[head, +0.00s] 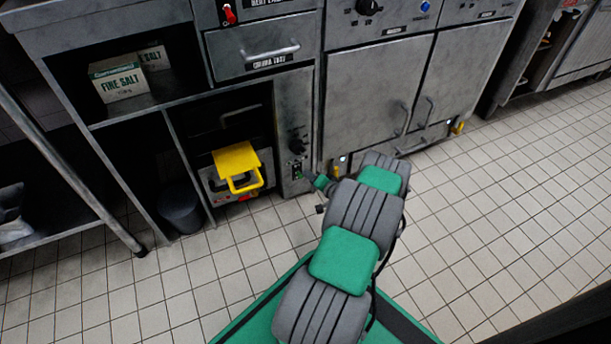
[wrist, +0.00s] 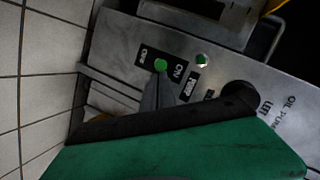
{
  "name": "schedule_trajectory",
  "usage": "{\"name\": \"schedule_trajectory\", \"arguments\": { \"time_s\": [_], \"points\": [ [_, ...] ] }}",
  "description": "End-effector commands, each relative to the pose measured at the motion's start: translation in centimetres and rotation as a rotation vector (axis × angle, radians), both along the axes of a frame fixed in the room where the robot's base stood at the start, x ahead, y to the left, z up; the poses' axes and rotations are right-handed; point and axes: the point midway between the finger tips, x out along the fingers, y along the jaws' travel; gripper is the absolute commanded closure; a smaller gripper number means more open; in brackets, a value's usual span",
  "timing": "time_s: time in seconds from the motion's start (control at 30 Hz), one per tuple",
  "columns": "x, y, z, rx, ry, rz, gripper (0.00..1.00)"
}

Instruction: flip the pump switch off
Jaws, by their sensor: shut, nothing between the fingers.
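The pump switch (wrist: 160,65) is a green-tipped part on a black plate, with OFF lettered at one end, ON at the other and PUMP on a label beside it. I cannot tell which way it is set. In the head view its panel (head: 295,120) is the narrow grey upright one right of the yellow-handled bay. My gripper (wrist: 157,85) is shut and empty, its grey fingertips right at the switch's green tip; whether they touch it I cannot tell. In the head view the gripper is small and low at the panel, its fingertips hard to make out.
A small green lamp (wrist: 202,60) and a black knob (wrist: 240,95) sit near the switch on the panel. A yellow handle (head: 240,168) sticks out to the left. Closed cabinet doors (head: 375,105) stand to the right. The tiled floor (head: 490,190) at right is clear.

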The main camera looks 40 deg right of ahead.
Motion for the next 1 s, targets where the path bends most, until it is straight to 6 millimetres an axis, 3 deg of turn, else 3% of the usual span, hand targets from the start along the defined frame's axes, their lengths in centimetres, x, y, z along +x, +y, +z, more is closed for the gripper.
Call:
{"name": "schedule_trajectory", "arguments": {
  "time_s": [0.5, 1.0],
  "points": [
    [-1.0, -0.2, -2.1, 0.005, 0.003, -0.010, 1.00],
    [-1.0, -0.3, -0.7, 0.004, 0.002, -0.011, 1.00]
  ]
}}
